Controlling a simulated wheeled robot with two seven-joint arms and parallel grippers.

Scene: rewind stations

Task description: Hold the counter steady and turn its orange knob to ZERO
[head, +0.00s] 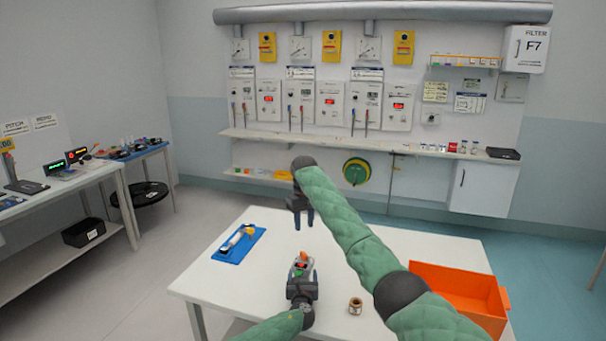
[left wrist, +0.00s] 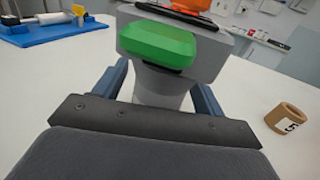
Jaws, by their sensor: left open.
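The counter (head: 309,266) stands on the white table, a small grey device with an orange knob (head: 303,255) on its far side and a green part (head: 298,272) facing me. My right gripper (head: 304,224) is open and empty, pointing down beyond the counter.
A blue mat (head: 222,254) with a white cylinder and a yellow piece lies left on the table. A small brown ring (head: 355,306) stands right of the counter. An orange bin (head: 455,290) is at the table's right. The tabletop between them is clear.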

